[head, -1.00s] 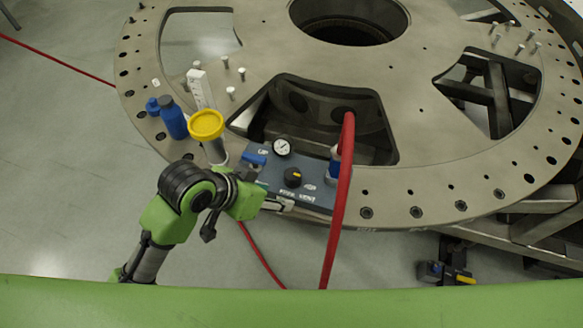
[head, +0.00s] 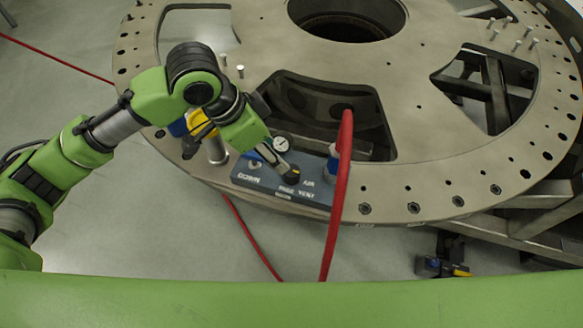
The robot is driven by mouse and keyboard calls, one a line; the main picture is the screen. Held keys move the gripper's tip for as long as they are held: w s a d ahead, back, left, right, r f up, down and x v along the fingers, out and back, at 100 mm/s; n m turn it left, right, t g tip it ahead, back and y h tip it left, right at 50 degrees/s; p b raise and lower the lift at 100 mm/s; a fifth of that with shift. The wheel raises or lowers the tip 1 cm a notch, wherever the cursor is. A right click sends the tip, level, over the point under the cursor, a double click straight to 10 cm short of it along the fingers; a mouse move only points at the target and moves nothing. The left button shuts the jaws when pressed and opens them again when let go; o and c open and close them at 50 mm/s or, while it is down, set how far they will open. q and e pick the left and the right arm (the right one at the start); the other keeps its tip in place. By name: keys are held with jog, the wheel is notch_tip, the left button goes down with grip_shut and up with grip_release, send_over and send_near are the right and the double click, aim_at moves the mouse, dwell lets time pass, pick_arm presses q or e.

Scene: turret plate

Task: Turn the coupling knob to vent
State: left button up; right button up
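The blue-grey panel (head: 262,181) sits at the near edge of the turret plate (head: 400,190), with printed labels too small to read fully. The black coupling knob (head: 293,176) is on its middle, with a little yellow on top. A round white gauge (head: 281,144) is just behind the knob. My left gripper (head: 280,165) reaches over the panel from the upper left, its fingertips at the knob. I cannot tell whether they touch it or how wide they are open. My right gripper is not in view.
A red hose (head: 341,190) runs down past the panel's right side, by a blue and white fitting (head: 333,162). Bolts (head: 240,71) stand on the plate. A large opening (head: 370,110) lies behind the panel.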

aim_at(291, 170)
pick_arm(q)
jog(key=p+x, duration=0.2)
jog(key=x, duration=1)
jog(key=c, duration=1.1)
